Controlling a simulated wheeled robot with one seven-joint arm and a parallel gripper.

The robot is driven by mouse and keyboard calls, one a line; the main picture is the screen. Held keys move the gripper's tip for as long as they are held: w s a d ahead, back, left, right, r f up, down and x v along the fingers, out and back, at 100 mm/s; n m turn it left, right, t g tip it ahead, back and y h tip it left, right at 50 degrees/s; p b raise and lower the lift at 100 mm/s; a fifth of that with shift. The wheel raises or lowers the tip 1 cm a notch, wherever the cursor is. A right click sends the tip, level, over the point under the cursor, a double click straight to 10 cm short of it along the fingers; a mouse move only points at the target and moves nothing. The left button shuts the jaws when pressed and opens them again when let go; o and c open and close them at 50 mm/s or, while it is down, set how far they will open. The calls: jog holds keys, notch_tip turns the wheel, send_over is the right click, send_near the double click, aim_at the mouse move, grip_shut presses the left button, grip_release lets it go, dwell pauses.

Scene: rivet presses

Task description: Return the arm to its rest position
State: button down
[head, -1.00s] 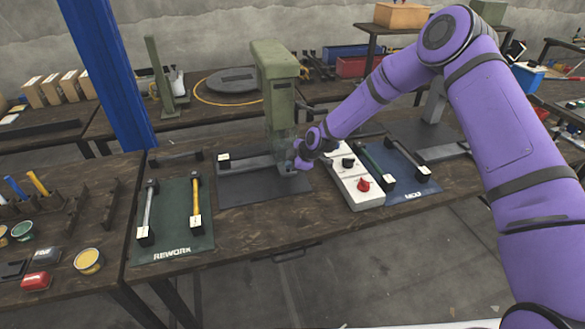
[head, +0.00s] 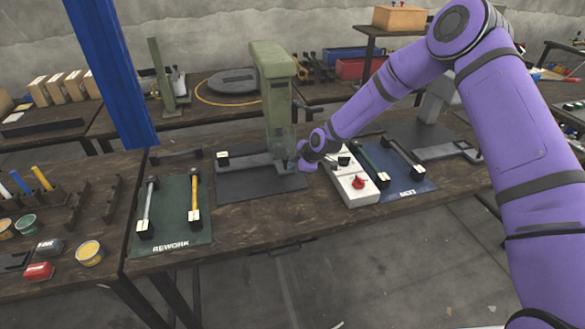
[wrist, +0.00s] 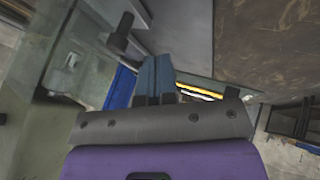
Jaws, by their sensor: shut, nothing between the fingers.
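My purple arm reaches in from the right side of the head view, bent at the elbow near the top. My gripper (head: 291,164) is at the front of the green rivet press (head: 272,80), low by its base plate. It looks small and partly hidden there. In the wrist view my gripper (wrist: 154,64) shows two blue-grey fingers side by side, closed together with nothing between them. The pale green press body (wrist: 60,85) and a dark cylindrical press part (wrist: 120,38) are close to the left of the fingers. I cannot tell whether anything touches.
A white control box (head: 352,184) with a red knob stands right of the press. The green REWORK mat (head: 173,225) and blue mat (head: 408,187) hold handled parts. A blue post (head: 112,75) rises at left. The bench's front strip (head: 270,222) is clear.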

jog(key=s+d+r+m+h, duration=0.25)
jog(key=s+d+r, duration=0.4)
jog(key=r, duration=0.45)
jog(key=s+d+r+m+h, duration=0.1)
jog(key=s+d+r+m, duration=0.3)
jog(key=s+d+r, duration=0.55)
jog(key=s+d+r+m+h, duration=0.25)
jog(key=d+r, duration=0.25)
jog(key=r, duration=0.8)
jog(key=s+d+r+m, duration=0.2)
jog(key=s+d+m, duration=0.1)
jog(key=s, duration=0.5)
jog(key=s+d+r+m, duration=0.3)
jog(key=s+m, duration=0.1)
jog(key=s, duration=0.5)
jog(key=s+d+r+m+t, duration=0.1)
jog(key=s+d+r+m, duration=0.1)
jog(key=s, duration=0.7)
jog(key=shift+d+r+m, duration=0.4)
jog(key=shift+r+m, duration=0.3)
jog(key=shift+m, duration=0.3)
